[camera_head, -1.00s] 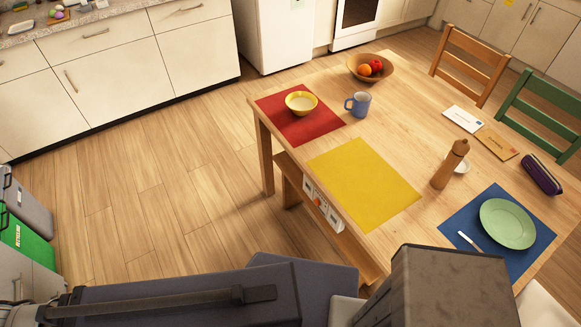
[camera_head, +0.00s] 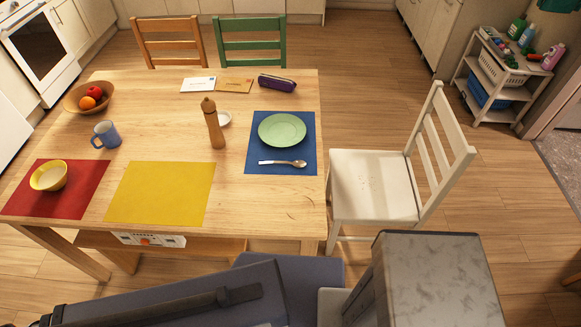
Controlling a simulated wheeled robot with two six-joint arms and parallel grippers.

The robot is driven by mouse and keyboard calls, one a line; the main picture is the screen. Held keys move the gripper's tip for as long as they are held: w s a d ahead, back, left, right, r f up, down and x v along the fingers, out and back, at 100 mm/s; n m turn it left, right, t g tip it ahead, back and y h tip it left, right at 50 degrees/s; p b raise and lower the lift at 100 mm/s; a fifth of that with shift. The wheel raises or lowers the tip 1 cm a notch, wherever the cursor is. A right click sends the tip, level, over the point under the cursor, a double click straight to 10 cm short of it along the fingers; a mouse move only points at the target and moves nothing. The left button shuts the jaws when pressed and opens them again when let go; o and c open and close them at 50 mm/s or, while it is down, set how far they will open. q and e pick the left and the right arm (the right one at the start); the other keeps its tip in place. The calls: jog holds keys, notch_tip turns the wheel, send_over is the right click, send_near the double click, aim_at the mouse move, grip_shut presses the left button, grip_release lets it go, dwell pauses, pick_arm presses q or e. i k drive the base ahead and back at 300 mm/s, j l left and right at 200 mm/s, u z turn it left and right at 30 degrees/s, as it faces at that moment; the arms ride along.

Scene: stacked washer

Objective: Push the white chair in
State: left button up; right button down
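The white chair (camera_head: 372,187) stands at the right end of the wooden table (camera_head: 230,190). Its seat faces the table and its slatted backrest (camera_head: 440,150) is on the side away from it. The seat's left edge is close to the table's right edge; I cannot tell whether any of it is under the top. My own arm links and body fill the bottom of the view. Neither gripper is in view.
On the table are a blue placemat with a green plate (camera_head: 282,130), a pepper mill (camera_head: 213,124), a mug (camera_head: 106,135) and a fruit bowl (camera_head: 89,97). An orange chair (camera_head: 169,42) and a green chair (camera_head: 249,45) stand behind. A shelf cart (camera_head: 508,75) is at the right. Floor right of the white chair is clear.

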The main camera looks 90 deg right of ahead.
aim_at(373, 188)
jog(key=z, duration=3.9)
jog(key=i+l+u, duration=0.1)
jog(key=u, duration=0.9)
jog(key=l+u, duration=0.35)
jog(key=l, duration=0.25)
jog(key=l+u, duration=0.35)
jog(key=l, duration=0.25)
jog(key=l+u, duration=0.1)
jog(key=l, duration=0.35)
jog(key=k+l, duration=0.1)
jog(key=l, duration=0.3)
jog(key=l+u, duration=0.15)
jog(key=l, duration=0.3)
jog(key=k+l, duration=0.15)
jog(key=l, duration=0.3)
jog(key=l+u, duration=0.15)
jog(key=l, duration=0.25)
jog(key=k+l+u, duration=0.1)
jog(key=l, duration=0.35)
jog(key=k+l, duration=0.1)
jog(key=l, duration=0.3)
jog(key=k+l, duration=0.15)
jog(key=l, duration=0.2)
jog(key=k+l, duration=0.1)
jog(key=l, duration=0.3)
jog(key=k+l, duration=0.1)
jog(key=l, duration=0.3)
